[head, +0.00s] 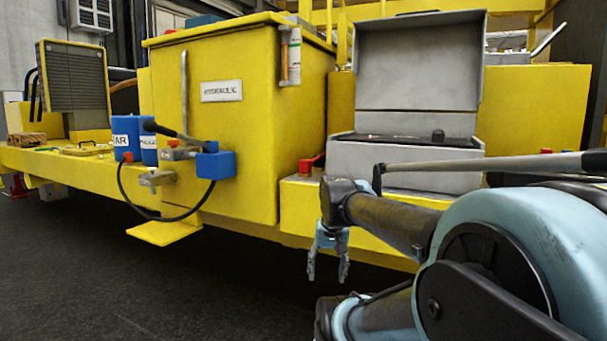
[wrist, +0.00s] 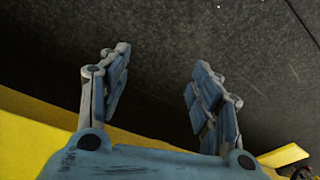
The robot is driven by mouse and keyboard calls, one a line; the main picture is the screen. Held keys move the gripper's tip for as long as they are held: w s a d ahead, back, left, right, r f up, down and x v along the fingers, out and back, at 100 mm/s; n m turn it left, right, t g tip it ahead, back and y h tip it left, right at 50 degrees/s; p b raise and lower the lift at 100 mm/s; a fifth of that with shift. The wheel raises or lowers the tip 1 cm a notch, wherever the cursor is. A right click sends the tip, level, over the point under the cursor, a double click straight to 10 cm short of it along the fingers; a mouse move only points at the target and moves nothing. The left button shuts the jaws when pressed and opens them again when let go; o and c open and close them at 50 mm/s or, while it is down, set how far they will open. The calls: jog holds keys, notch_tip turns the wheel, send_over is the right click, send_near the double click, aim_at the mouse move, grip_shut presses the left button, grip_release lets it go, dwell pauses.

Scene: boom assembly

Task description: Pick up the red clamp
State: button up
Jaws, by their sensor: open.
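A small red clamp-like thing (head: 312,164) sits on the yellow ledge, just left of the grey open box in the head view. It is small there, so its exact shape is hard to tell. My gripper (head: 327,268) hangs in front of the ledge, below and slightly right of the red thing and apart from it. Its fingers point down and are spread with nothing between them. The wrist view also shows my gripper (wrist: 160,72) open and empty, over dark floor. No red thing shows in the wrist view.
The grey box (head: 418,75) stands with its lid up, right of the red thing. A tall yellow hydraulic cabinet (head: 215,145) rises on the left. The dark floor (head: 130,295) is clear.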

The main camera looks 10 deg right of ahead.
jog(key=w+r+m+y, duration=0.1)
jog(key=w+r+m, duration=0.4)
jog(key=w+r, duration=0.55)
jog(key=w+r+m+y, duration=0.1)
jog(key=w+r+m, duration=0.6)
jog(key=r, duration=0.6)
jog(key=m+y, duration=0.1)
jog(key=m, duration=1)
send_near(305, 160)
jog(key=x, duration=0.2)
jog(key=w+x, duration=0.1)
jog(key=x, duration=0.2)
jog(key=shift+d, duration=0.2)
jog(key=shift+x, duration=2.65)
jog(key=shift+s, duration=0.15)
jog(key=shift+c, duration=0.3)
grip_shut()
